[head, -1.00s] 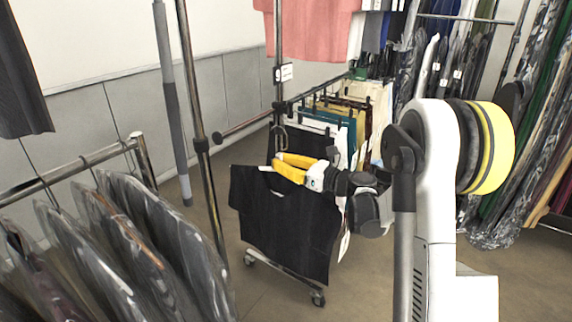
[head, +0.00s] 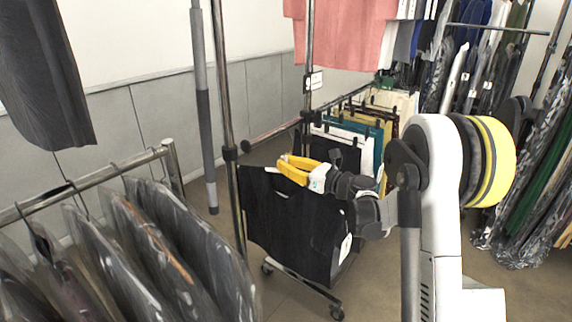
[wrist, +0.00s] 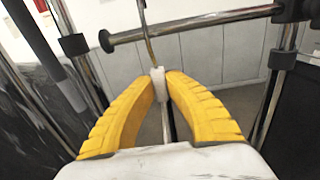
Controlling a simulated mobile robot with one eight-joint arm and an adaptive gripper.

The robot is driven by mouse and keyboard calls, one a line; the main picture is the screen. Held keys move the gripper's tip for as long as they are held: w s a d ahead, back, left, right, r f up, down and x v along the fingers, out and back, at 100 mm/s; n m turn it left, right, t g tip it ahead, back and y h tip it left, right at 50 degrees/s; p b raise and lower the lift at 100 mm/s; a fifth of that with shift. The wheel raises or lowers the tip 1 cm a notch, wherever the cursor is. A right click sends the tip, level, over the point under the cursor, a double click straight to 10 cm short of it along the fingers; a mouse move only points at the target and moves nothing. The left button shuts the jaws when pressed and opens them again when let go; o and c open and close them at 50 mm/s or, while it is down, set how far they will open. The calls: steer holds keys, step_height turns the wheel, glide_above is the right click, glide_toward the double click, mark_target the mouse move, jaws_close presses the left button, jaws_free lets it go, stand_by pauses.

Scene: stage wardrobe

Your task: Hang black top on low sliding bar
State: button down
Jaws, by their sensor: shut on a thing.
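The black top (head: 290,225) hangs below my gripper (head: 284,166) in the head view, near the front end of the rack. My gripper's yellow fingers are shut on the hanger. In the wrist view my gripper (wrist: 160,78) pinches the pale neck of the hanger (wrist: 158,84), and its thin metal hook rises above the fingertips. The low sliding bar (head: 268,134) has a dark end knob at its left in the head view. In the wrist view the bar (wrist: 190,26) crosses behind the hook; I cannot tell whether they touch.
Several garments (head: 355,135) hang farther back on the rack. An upright post (head: 228,130) stands left of the top. A rail of bagged clothes (head: 150,240) fills the lower left. A pink garment (head: 340,38) hangs above. Some floor is clear at lower right.

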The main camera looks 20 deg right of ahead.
mark_target(267, 168)
steer(key=shift+w+r, duration=0.1)
stand_by(0.3)
steer(key=shift+x, duration=3.65)
steer(key=shift+f, duration=0.3)
steer(key=shift+f, duration=1.35)
steer(key=c, duration=1.4)
jaws_free()
steer(key=shift+c, duration=0.2)
